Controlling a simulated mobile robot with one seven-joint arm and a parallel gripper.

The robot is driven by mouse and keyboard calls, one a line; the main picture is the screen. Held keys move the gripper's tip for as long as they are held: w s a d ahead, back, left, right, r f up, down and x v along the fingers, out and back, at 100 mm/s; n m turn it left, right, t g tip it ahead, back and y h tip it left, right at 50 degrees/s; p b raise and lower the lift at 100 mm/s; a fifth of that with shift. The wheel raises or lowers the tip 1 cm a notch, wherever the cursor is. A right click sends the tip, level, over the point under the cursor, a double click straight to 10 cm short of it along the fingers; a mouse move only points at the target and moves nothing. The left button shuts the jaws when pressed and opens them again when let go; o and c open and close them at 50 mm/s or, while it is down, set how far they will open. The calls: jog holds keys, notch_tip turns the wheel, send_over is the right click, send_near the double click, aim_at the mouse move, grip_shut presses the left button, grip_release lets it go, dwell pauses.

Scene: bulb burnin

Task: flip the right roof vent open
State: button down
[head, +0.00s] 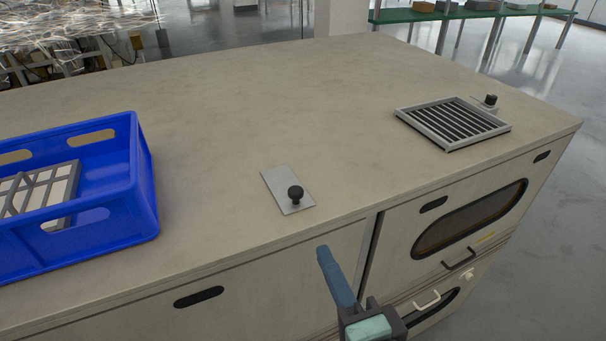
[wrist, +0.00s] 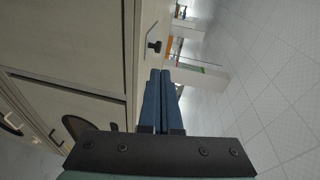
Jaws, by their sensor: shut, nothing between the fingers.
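The roof vent on the right is a light grey frame (head: 402,112) with dark slats, lying on the beige cabinet top (head: 250,90) near its right front edge. A black knob (head: 491,100) on a small plate sits at its back right side. Whether the slats stand open or closed is hard to tell. My gripper (head: 322,250) is shut and empty, just in front of the cabinet's front edge, left of the vent and apart from it. Its blue fingers lie together in the wrist view (wrist: 160,73). The vent does not show clearly there.
A grey plate (head: 278,187) with a black knob (head: 295,193) lies on the top near my gripper; a black knob (wrist: 154,46) also shows in the wrist view. A blue crate (head: 145,190) stands at left. Doors with handles (head: 459,258) are below. The middle top is clear.

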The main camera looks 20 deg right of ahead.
jog(key=shift+s+d+r+m+p, duration=0.1)
jog(key=shift+s+r+m+p, duration=0.15)
jog(key=shift+s+m+p, duration=0.25)
jog(key=p, duration=0.4)
send_near(285, 193)
jog(key=shift+w+d+r, duration=0.25)
jog(key=shift+d+r, duration=0.15)
jog(key=shift+r, duration=0.15)
jog(key=shift+w+d+r, duration=0.25)
jog(key=shift+d+r, duration=0.1)
jog(key=shift+r, duration=0.15)
jog(key=shift+w+f, duration=0.25)
jog(key=shift+w, duration=0.5)
jog(key=shift+d, duration=0.1)
jog(key=w, duration=0.7)
jog(key=shift+w, duration=0.2)
jog(key=shift+r, duration=0.15)
